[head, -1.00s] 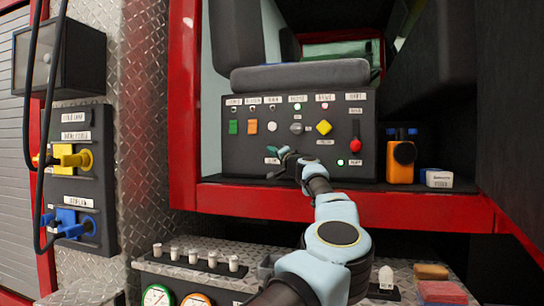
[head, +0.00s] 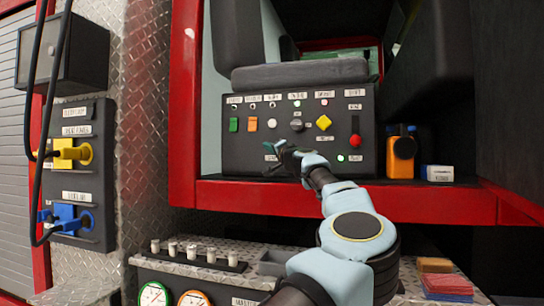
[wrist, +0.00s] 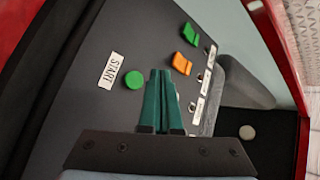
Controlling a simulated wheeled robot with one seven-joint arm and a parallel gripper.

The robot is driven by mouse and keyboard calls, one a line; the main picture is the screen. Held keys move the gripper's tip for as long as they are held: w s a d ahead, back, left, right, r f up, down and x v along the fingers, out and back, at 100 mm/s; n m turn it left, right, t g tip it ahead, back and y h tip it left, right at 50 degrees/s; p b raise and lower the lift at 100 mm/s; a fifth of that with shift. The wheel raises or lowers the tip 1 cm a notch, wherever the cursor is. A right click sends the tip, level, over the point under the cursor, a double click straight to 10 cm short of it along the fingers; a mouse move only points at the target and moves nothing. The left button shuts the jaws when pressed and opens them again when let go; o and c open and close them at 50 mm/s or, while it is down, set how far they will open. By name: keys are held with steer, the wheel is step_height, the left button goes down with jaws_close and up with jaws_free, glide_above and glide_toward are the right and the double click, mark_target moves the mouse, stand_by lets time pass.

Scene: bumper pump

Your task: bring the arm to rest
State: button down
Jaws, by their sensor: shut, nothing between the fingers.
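My gripper (head: 281,158) is in front of the lower left part of the dark control panel (head: 240,165), its fingers pointing up and left. In the wrist view the two green fingers (wrist: 161,75) lie side by side, shut and empty. A round green button (wrist: 134,80) with a START label (wrist: 111,70) shows just left of the fingers; I cannot tell whether they touch the panel. In the head view the gripper partly hides this button. My blue-white arm reaches up to the panel from the bottom of the picture.
The red sill (head: 420,203) runs below the panel. A row of white switches (head: 192,251) and gauges (head: 153,295) lie below. Yellow (head: 70,153) and blue (head: 66,217) plugs are at left.

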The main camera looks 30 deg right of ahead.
steer(key=shift+s+a, duration=0.25)
steer(key=shift+a, duration=0.05)
stand_by(0.4)
